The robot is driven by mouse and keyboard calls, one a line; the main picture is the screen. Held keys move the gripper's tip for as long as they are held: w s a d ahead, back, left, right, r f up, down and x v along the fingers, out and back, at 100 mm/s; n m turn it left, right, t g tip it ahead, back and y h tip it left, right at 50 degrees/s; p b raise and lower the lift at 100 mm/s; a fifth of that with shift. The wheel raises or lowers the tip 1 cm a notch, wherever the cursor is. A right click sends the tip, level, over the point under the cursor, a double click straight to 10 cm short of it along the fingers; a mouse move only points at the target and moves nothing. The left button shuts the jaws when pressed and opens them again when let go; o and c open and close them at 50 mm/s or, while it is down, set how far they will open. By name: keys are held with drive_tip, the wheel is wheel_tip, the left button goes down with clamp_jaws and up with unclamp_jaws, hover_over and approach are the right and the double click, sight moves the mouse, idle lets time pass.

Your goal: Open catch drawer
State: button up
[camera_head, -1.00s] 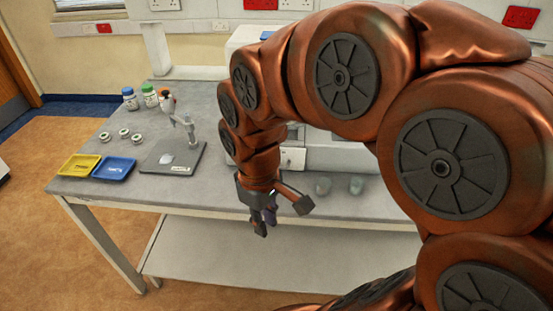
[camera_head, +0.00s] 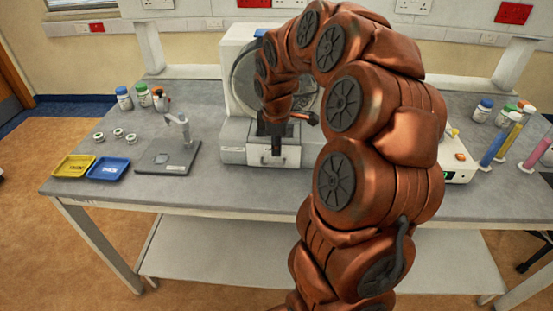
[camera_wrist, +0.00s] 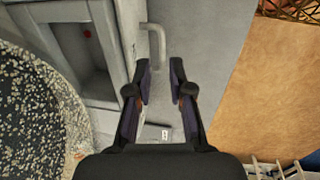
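The catch drawer (camera_head: 235,155) is in the low base of a grey-white machine (camera_head: 238,95) with a round drum, at the middle of the bench. Its pale front shows edge-on in the wrist view (camera_wrist: 128,35). A bar-shaped handle (camera_wrist: 157,45) stands out from that front. My gripper (camera_head: 276,150) is in front of the drawer, partly hidden by my arm in the head view. In the wrist view my gripper (camera_wrist: 162,72) is open, with a gap between its fingertips and nothing in it. The handle lies just beyond the fingertips. The drawer appears shut.
A small stand (camera_head: 170,155), yellow tray (camera_head: 73,166) and blue tray (camera_head: 108,169) are to the left. Bottles (camera_head: 124,98) stand behind them. Blue (camera_head: 493,148) and pink (camera_head: 537,152) cylinders stand at right. My arm hides part of the bench. A speckled round surface (camera_wrist: 40,110) is left in the wrist view.

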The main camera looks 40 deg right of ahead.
sight(277, 165)
drive_tip(key=f, duration=0.2)
drive_tip(key=f+p, duration=0.1)
drive_tip(key=shift+w+d+f, duration=0.1)
drive_tip(key=shift+d+f, duration=0.1)
drive_tip(key=shift+f, duration=0.2)
drive_tip(key=shift+w+d+f+p, duration=0.1)
drive_tip(key=shift+w+f+p, duration=0.1)
drive_tip(key=shift+f, duration=0.45)
drive_tip(key=shift+w+d+f+p, duration=0.1)
drive_tip(key=shift+f+p, duration=0.1)
drive_tip(key=shift+f, duration=0.4)
drive_tip(key=shift+c, duration=0.3)
clamp_jaws()
